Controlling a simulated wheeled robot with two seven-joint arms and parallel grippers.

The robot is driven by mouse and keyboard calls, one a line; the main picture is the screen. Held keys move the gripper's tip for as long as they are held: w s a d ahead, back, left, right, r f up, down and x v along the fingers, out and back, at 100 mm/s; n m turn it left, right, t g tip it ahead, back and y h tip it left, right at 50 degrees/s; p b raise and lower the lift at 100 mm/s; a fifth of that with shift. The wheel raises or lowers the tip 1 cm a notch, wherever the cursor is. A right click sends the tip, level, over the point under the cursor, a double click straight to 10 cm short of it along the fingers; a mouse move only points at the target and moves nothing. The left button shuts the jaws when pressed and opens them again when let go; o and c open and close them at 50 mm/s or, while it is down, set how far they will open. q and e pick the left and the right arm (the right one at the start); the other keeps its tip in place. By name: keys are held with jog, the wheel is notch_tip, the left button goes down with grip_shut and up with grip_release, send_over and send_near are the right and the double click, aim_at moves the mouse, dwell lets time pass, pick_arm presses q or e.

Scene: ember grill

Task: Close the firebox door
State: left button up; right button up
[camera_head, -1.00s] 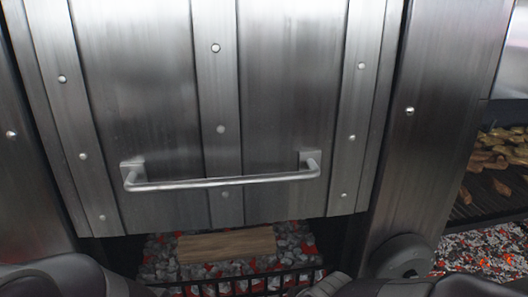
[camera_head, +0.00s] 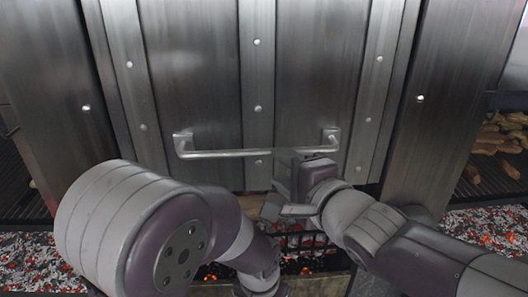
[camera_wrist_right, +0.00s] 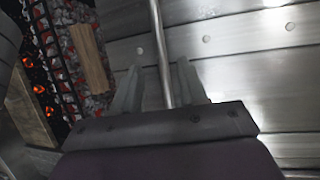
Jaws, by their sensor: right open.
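The firebox door (camera_head: 306,80) is a riveted steel panel, with its lower edge above an opening where coals show. Its horizontal bar handle (camera_head: 222,154) runs across the lower part. My right gripper (camera_head: 284,176) is at the right part of the handle. In the right wrist view, the handle bar (camera_wrist_right: 161,48) passes between the two spread fingers of the right gripper (camera_wrist_right: 158,82), which is open around it. My left arm crosses the lower left of the head view; I cannot make out its gripper.
Below the door, a wood log (camera_wrist_right: 91,57) lies on glowing coals behind a black grate (camera_wrist_right: 53,54). Grills stand on both sides, with food (camera_head: 500,140) on the right one and coals (camera_head: 480,226) below. Steel posts (camera_head: 432,125) flank the door.

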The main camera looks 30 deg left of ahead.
aim_at(262, 154)
jog(key=p+x, duration=0.1)
jog(key=x, duration=0.7)
jog(key=shift+w+a+p, duration=0.1)
jog(key=shift+a+p, duration=0.05)
jog(key=shift+p, duration=0.25)
jog(key=shift+w+a+f, duration=0.15)
jog(key=shift+w+a, duration=0.1)
jog(key=shift+a, duration=0.05)
jog(key=shift+s+d, duration=0.1)
grip_shut()
